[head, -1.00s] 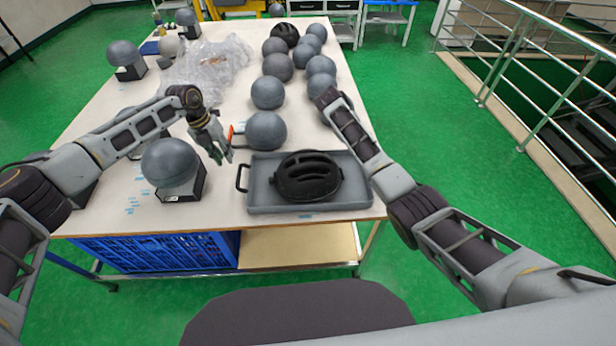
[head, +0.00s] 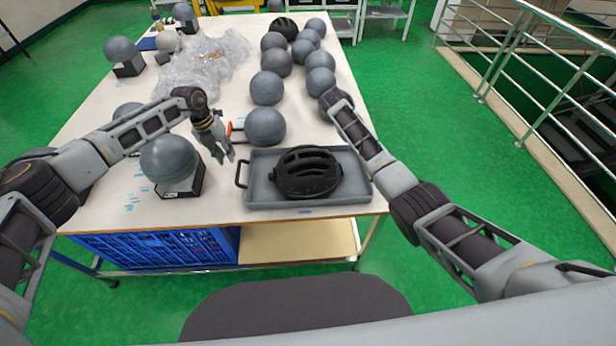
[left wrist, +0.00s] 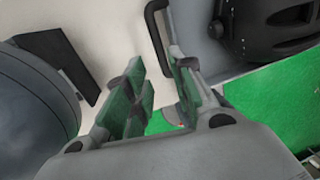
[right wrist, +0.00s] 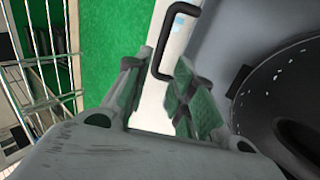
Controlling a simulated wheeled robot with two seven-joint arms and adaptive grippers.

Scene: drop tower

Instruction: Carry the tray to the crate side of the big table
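The grey tray (head: 262,203) lies flat at the near right corner of the big table (head: 110,210). A black slotted helmet (head: 306,172) sits in it. The tray's black left handle (head: 239,174) faces my left gripper (head: 230,156), which is open, empty and just above and beside it. In the left wrist view that handle (left wrist: 150,22) lies beyond the open fingertips (left wrist: 153,68). My right gripper is hidden behind its arm in the head view. In the right wrist view it is open (right wrist: 159,66), with the other handle (right wrist: 155,62) between its fingertips, apparently not clamped.
A blue crate (head: 150,248) stands on the shelf under the table's near left. A grey ball on a black stand (head: 170,163) is left of the tray; another ball (head: 265,127) is just behind it. Several more balls and clear plastic wrap (head: 205,62) cover the back.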

